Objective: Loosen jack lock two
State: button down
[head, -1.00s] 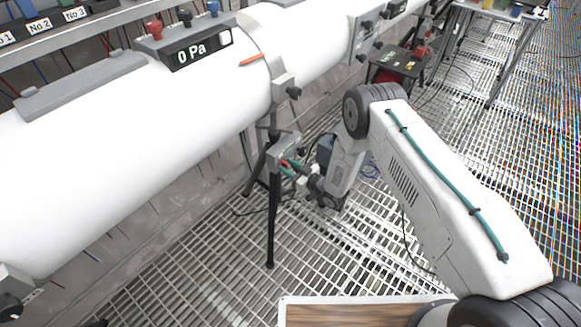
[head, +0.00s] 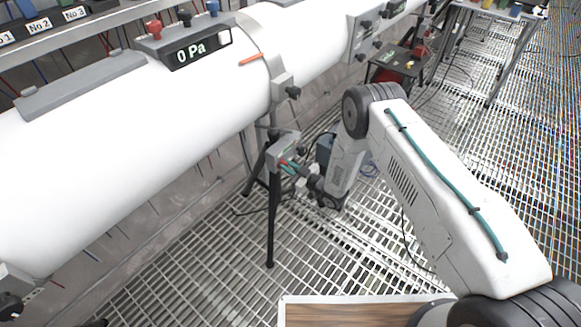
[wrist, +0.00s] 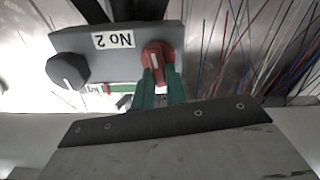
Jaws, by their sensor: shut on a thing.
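The jack's grey control box (head: 284,149) sits on a black tripod stand under the large white pipe. In the wrist view the box (wrist: 120,68) carries an upside-down "No 2" label (wrist: 113,40). It has a dark grey knob (wrist: 67,70) on the left and a red knob (wrist: 157,52) with a white line on the right. My gripper (wrist: 161,76) has its green fingers shut on the red knob, one on each side. In the head view my gripper (head: 293,168) is at the box, small and partly hidden. A green-and-red strip (wrist: 108,88) shows beside the fingers.
The white pipe (head: 130,150) runs above the jack, with a "0 Pa" display (head: 196,50) on it. Tripod legs (head: 271,225) stand on the grated floor. A red-and-black cart (head: 398,64) is behind. Thin coloured wires hang near the box.

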jog(key=n, duration=0.6)
jog(key=shift+s+a+f+n, duration=0.15)
jog(key=shift+s+a+n, duration=0.1)
jog(key=shift+a+n, duration=0.1)
jog(key=n, duration=0.3)
jog(key=shift+s+a+f, duration=0.1)
jog(key=shift+f, duration=0.05)
jog(key=shift+s+f+n, duration=0.1)
jog(key=shift+f+n, duration=0.05)
jog(key=shift+n, duration=1.6)
jog(key=c, duration=1.4)
grip_release()
jog(key=shift+a, duration=0.15)
jog(key=shift+c, duration=0.2)
jog(key=shift+d, duration=0.2)
jog(key=v, duration=0.7)
jog(key=shift+s+d, duration=0.2)
jog(key=shift+d, duration=0.1)
